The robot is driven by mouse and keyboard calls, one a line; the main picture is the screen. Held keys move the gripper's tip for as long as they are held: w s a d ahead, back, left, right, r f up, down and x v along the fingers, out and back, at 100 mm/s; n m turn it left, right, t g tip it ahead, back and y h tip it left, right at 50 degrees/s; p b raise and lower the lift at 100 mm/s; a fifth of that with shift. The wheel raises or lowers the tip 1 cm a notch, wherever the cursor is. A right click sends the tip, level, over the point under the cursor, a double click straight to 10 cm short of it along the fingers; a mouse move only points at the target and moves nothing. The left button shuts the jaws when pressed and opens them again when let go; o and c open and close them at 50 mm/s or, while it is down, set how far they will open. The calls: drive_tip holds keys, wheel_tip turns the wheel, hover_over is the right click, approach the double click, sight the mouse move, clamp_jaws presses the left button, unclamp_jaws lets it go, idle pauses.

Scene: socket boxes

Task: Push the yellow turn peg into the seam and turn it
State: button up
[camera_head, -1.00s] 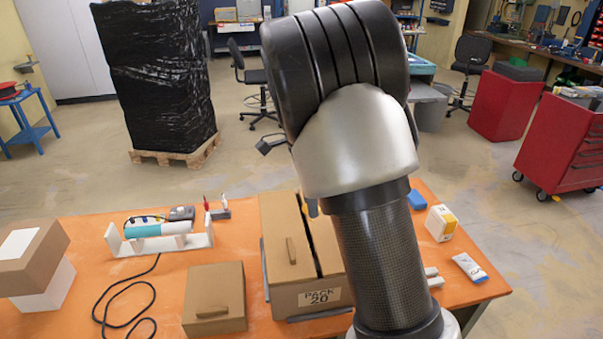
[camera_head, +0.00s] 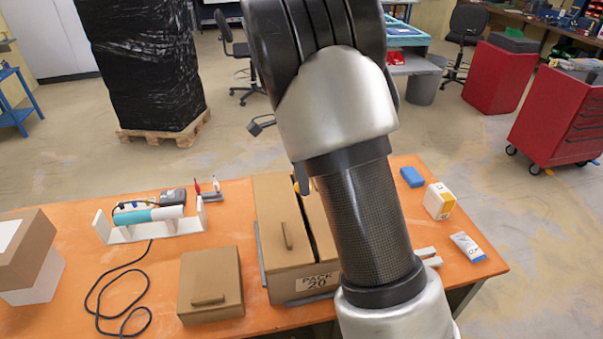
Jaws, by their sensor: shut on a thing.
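The cardboard box marked PACK 20 (camera_head: 283,265) stands on the orange table, with a dark open seam (camera_head: 306,222) running along its top from back to front. My gripper (camera_head: 302,185) is mostly hidden behind my arm; only a grey piece of it shows over the back end of the seam. A small yellow bit, the yellow turn peg (camera_head: 296,188), shows beside it, held in the shut jaws. Whether the peg's tip is inside the seam is hidden.
A smaller cardboard box (camera_head: 210,286) and a black cable (camera_head: 100,290) lie left of the pack. A white rack (camera_head: 150,232) holds a teal and white tool. A blue block (camera_head: 412,177), a yellow-white carton (camera_head: 438,201) and a tube (camera_head: 467,247) lie on the right.

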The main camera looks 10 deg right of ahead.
drive_tip(key=shift+f, duration=1.2)
wheel_tip(320, 180, down, 5)
drive_tip(key=n+b, duration=0.2)
drive_tip(key=b, duration=0.2)
drive_tip(key=shift+r, duration=0.1)
drive_tip(key=shift+n+b, duration=0.55)
drive_tip(key=shift+n, duration=0.35)
drive_tip(key=shift+c, duration=1.4)
drive_tip(key=n+t+b, duration=0.1)
drive_tip(key=n, duration=0.3)
drive_tip(key=shift+s, duration=0.1)
clamp_jaws()
drive_tip(key=n+y+b, duration=0.1)
drive_tip(key=n, duration=0.9)
drive_tip(key=shift+n, duration=0.3)
